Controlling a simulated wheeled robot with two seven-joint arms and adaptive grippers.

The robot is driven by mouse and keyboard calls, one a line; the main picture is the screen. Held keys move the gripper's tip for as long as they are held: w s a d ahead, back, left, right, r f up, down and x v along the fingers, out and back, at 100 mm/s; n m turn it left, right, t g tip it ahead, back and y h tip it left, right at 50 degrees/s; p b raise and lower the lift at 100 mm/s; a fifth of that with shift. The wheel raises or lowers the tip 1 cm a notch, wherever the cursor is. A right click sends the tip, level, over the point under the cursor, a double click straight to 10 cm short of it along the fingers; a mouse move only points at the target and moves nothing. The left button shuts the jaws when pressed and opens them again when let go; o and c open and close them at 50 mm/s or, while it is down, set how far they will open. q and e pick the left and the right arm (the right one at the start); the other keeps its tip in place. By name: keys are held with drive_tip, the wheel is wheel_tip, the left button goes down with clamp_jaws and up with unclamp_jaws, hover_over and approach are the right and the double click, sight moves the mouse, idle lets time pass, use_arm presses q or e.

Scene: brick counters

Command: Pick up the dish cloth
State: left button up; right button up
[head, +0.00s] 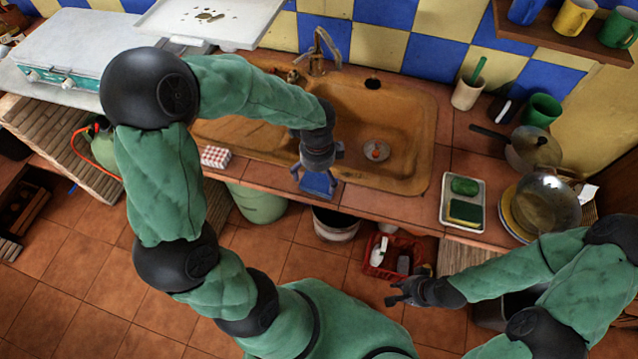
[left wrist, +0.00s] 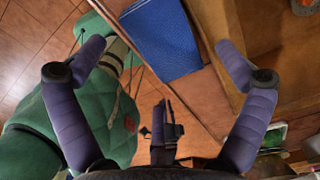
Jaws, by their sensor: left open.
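The dish cloth is a blue folded rectangle (head: 319,184) at the front edge of the tiled counter, in front of the brown sink. In the left wrist view the cloth (left wrist: 160,42) lies partly over the counter edge. My left gripper (head: 318,165) is just above the cloth, pointing down. In the left wrist view its two purple fingers (left wrist: 162,50) are spread wide, one on each side of the cloth, with nothing between them held. My right gripper (head: 405,290) is low at the right, over the floor, away from the cloth; its jaw opening is unclear.
The brown sink (head: 410,120) with its tap lies behind the cloth. A red-checked box (head: 215,156) is to the left on the counter. A tray with sponges (head: 448,215) and pans (head: 540,205) are to the right. A red crate (head: 425,245) and bucket (head: 335,226) stand below.

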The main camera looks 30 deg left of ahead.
sight(317, 185)
use_arm(q)
drive_tip(key=f+b, duration=0.2)
drive_tip(key=f, duration=0.3)
drive_tip(key=shift+s, duration=0.2)
drive_tip(key=c, duration=0.9)
drive_tip(key=shift+r, duration=0.1)
drive_tip(key=shift+r+p, duration=0.3)
drive_tip(key=shift+r, duration=0.25)
wheel_tip(317, 185, up, 2)
drive_tip(key=shift+w+r+p, duration=0.1)
drive_tip(key=shift+r+p, duration=0.15)
drive_tip(key=shift+p, duration=0.4)
drive_tip(key=s+a+r+p, duration=0.3)
drive_tip(key=s+r, duration=0.6)
drive_tip(key=s, duration=0.4)
drive_tip(key=shift+s+r+p, duration=0.15)
drive_tip(key=shift+s+p, duration=0.25)
drive_tip(key=shift+p, duration=0.3)
drive_tip(key=shift+o, duration=0.5)
drive_tip(key=shift+a, duration=0.1)
